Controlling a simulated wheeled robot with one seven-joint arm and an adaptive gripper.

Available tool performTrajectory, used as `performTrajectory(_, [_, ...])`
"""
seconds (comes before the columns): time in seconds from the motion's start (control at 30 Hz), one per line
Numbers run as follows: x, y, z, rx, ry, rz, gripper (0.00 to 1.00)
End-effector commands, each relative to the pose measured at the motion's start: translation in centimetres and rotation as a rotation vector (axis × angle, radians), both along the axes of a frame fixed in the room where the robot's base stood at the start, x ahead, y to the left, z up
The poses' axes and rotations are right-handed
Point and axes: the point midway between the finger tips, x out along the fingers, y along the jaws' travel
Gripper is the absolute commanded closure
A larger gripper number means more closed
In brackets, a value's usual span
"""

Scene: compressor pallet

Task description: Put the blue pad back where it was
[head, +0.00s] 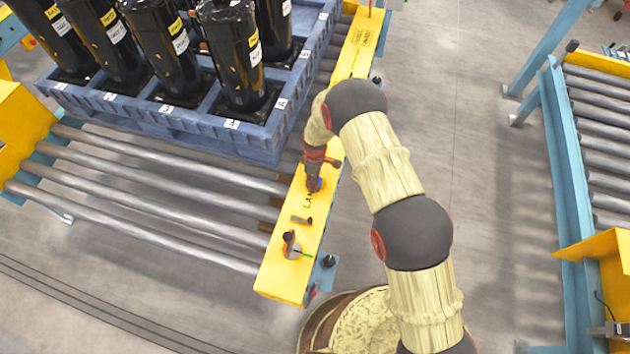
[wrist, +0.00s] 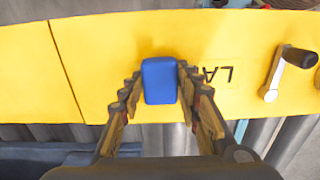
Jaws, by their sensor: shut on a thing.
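The blue pad (wrist: 159,84) is a small rounded block, seen from above in the wrist view. My gripper (wrist: 160,74) has one finger on each side of it and is shut on it. The pad is over the yellow beam (wrist: 100,45), beside black lettering that starts "LA". Whether it touches the beam or hangs just above it I cannot tell.
A crank-like handle (wrist: 287,66) stands on the beam right of the pad; a round fitting (head: 291,245) stands near the beam's near end. A blue pallet (head: 200,128) with several black compressors sits on rollers (head: 150,195) to the left. Another roller conveyor (head: 600,135) is at right, past open floor.

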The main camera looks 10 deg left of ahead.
Motion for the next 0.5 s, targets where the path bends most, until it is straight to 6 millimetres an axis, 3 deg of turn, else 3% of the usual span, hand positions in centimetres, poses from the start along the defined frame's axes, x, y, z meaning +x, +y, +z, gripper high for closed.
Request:
performTrajectory(0.13, [0.0,0.0,-0.01,0.0,0.0,0.0,0.87])
performTrajectory(0.17, [-0.01,0.0,-0.05,0.0,0.0,0.0,0.66])
performTrajectory(0.5, [-0.03,-0.01,0.01,0.0,0.0,0.0,0.49])
